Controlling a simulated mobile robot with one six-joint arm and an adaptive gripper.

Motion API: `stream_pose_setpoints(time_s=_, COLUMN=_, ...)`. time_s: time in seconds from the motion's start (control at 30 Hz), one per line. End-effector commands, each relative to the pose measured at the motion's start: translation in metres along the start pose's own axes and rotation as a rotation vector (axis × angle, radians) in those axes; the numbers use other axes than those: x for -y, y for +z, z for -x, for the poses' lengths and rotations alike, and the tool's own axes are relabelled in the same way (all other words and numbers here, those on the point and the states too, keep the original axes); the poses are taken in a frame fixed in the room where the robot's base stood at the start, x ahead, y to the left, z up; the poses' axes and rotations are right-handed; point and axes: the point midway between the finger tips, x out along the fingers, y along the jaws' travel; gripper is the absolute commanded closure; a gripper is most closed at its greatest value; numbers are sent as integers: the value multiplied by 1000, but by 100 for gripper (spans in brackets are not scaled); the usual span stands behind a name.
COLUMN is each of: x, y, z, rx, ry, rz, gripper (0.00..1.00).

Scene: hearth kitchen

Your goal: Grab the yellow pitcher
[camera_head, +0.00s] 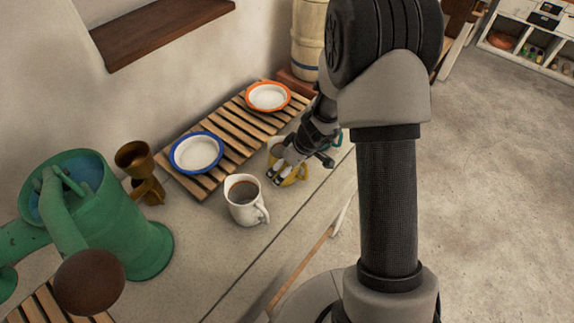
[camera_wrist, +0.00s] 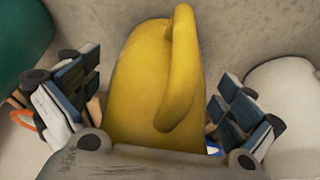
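The yellow pitcher (camera_head: 292,179) stands on the counter, mostly hidden behind my gripper in the head view. In the wrist view the yellow pitcher (camera_wrist: 150,80) fills the middle, with its handle toward the top right. My gripper (camera_head: 288,168) is down at the pitcher. In the wrist view my gripper (camera_wrist: 158,95) has one finger on each side of the pitcher. A narrow gap shows between each finger and the yellow body, so it is open around the pitcher.
A white pitcher (camera_head: 243,212) with dark contents stands close on the left. A teal item (camera_head: 337,139) is partly hidden behind my gripper. A wooden slatted rack (camera_head: 222,115) holds a blue-rimmed plate (camera_head: 196,153) and an orange-rimmed plate (camera_head: 268,97). A green watering can (camera_head: 140,245) stands further left.

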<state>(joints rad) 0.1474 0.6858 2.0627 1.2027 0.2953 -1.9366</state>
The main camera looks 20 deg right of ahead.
Motion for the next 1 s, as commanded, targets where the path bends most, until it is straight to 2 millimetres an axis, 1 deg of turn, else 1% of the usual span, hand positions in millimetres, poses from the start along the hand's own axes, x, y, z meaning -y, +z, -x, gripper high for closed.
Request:
stream_pose_setpoints(time_s=0.03, x=0, y=0, z=0, rx=0, ry=0, rz=0, gripper=3)
stream_pose_setpoints(time_s=0.07, x=0, y=0, z=0, rx=0, ry=0, rz=0, gripper=5)
stream_pose_setpoints(time_s=0.7, x=1, y=1, z=-1, rx=3, ry=-2, rz=0, gripper=48)
stream_pose_setpoints(time_s=1.0, x=1, y=2, z=-2, rx=4, ry=-3, rz=0, gripper=48)
